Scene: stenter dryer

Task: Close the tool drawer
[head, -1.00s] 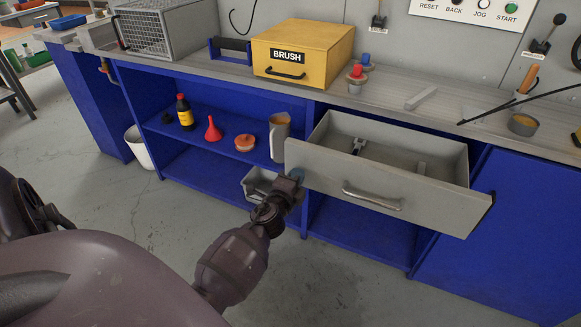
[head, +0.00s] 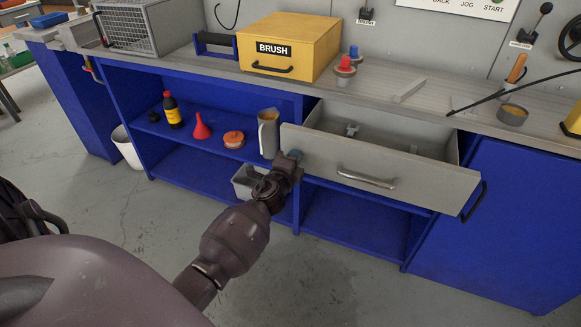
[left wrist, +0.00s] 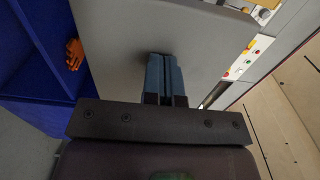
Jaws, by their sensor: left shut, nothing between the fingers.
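The grey tool drawer (head: 400,174) is partly open, sticking out from the blue workbench in the head view. Its curved metal handle (head: 366,178) is on the middle of the front panel. My left gripper (head: 295,155) is shut and empty, with its tips at the left end of the drawer front. In the left wrist view its blue fingertips (left wrist: 166,75) are together and point at the grey drawer front (left wrist: 205,45), seeming to touch it or nearly so. A small dark tool (head: 352,130) lies inside the drawer. My right gripper is not in view.
The blue workbench (head: 500,215) has a yellow brush box (head: 290,45) on top. A grey jug (head: 268,133), an orange-red funnel (head: 201,126) and a bottle (head: 172,110) stand on the shelf left of the drawer. The floor in front is clear.

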